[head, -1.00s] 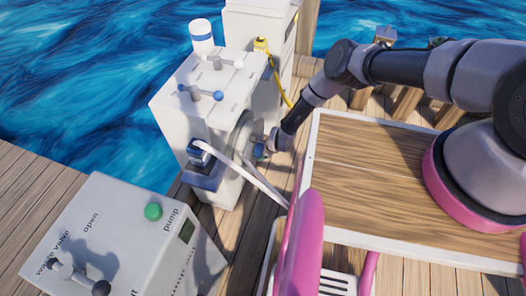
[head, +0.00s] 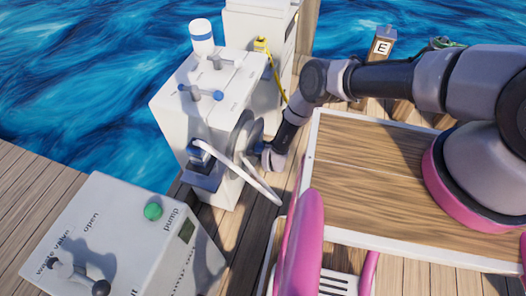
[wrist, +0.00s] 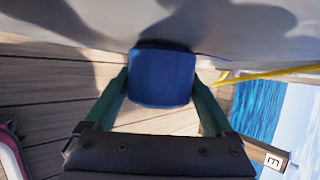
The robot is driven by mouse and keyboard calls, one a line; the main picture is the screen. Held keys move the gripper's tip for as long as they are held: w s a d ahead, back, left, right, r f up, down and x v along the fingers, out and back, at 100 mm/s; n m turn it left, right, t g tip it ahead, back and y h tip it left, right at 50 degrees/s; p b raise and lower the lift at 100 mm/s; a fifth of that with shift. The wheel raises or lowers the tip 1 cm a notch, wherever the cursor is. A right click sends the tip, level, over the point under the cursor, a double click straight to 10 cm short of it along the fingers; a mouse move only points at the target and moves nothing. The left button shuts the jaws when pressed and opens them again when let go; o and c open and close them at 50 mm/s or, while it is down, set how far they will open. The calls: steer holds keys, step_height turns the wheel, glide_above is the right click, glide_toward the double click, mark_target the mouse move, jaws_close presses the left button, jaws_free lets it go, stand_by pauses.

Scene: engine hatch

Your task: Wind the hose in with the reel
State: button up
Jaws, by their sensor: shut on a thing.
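The reel (head: 245,132) is a grey disc on the side of the white cabinet (head: 215,100). The white hose (head: 255,180) runs from a blue-topped fitting (head: 203,155) on the cabinet, past the reel, and its loose end hangs toward the deck. My gripper (head: 262,152) is at the reel's right side. In the wrist view my gripper's green fingers (wrist: 162,82) are shut on a blue handle (wrist: 165,72), one on each side of it. The handle stands against a grey surface (wrist: 235,28). The hose is not seen in the wrist view.
A grey box with a green pump button (head: 153,211) stands at front left. A wood-topped table (head: 370,185) with pink parts is close on the right. A yellow cable (head: 276,80) hangs behind the reel. Water lies beyond the deck.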

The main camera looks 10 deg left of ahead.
steer(key=o, duration=1.1)
steer(key=v, duration=1)
steer(key=shift+s+d+r, duration=0.15)
steer(key=shift+s+r, duration=0.05)
steer(key=shift+s, duration=0.1)
